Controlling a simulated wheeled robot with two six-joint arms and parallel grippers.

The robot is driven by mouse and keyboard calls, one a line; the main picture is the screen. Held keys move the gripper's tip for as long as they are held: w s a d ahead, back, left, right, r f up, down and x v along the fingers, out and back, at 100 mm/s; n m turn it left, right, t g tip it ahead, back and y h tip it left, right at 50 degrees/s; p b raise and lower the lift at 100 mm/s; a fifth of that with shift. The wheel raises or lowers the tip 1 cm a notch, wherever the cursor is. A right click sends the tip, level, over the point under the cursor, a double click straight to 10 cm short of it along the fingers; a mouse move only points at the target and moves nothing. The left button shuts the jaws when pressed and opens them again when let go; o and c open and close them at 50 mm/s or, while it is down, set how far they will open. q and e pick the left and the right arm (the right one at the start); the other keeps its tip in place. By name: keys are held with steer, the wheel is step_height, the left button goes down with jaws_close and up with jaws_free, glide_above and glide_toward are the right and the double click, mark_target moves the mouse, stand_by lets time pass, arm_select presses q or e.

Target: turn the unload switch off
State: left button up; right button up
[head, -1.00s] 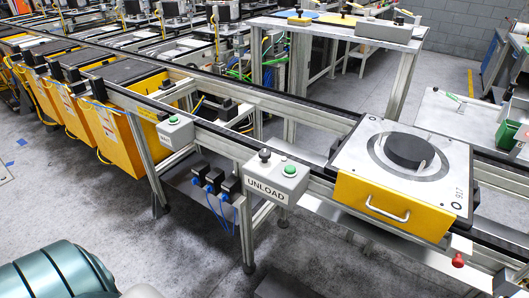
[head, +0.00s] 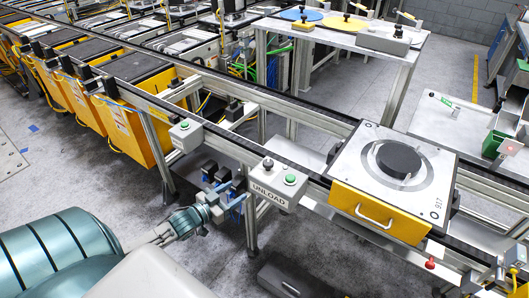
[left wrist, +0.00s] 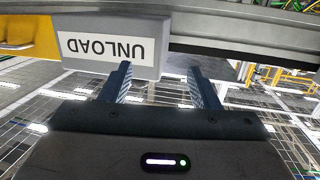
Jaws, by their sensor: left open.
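The box hangs on the front rail of the conveyor. My left gripper (head: 236,190) is open and empty, just left of the box and at about its height, apart from the knob. In the left wrist view, the box's UNLOAD label (left wrist: 105,48) appears upside down beyond my open fingers (left wrist: 161,78). The knob is hidden there. I do not see my right gripper.
A pallet with a yellow front (head: 375,212) and a black disc (head: 399,160) sits on the conveyor to the right. Another grey box with a green button (head: 184,125) is farther left. Yellow bins (head: 120,130) line the conveyor's far left. The floor before the conveyor is partly clear.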

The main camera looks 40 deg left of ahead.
arm_select(q)
steer(key=h, duration=0.2)
glide_toward(264, 165)
steer(key=shift+m+t, duration=0.4)
steer(key=x, duration=0.4)
steer(key=shift+w+d+f+p, duration=0.1)
steer(key=shift+w+d+p, duration=0.15)
steer(key=shift+p, duration=0.1)
steer(key=p+x, duration=0.2)
steer(key=x, duration=0.2)
steer(key=shift+a+p, duration=0.1)
steer(key=shift+p, duration=0.25)
steer(key=shift+w+f, duration=0.15)
steer(key=shift+w, duration=0.65)
arm_select(e)
step_height(264, 165, up, 5)
steer(key=shift+w+a+f, duration=0.1)
steer(key=shift+w+f, duration=0.05)
steer(key=shift+f, duration=0.05)
arm_select(q)
steer(key=shift+d, duration=0.25)
steer(key=c, duration=1)
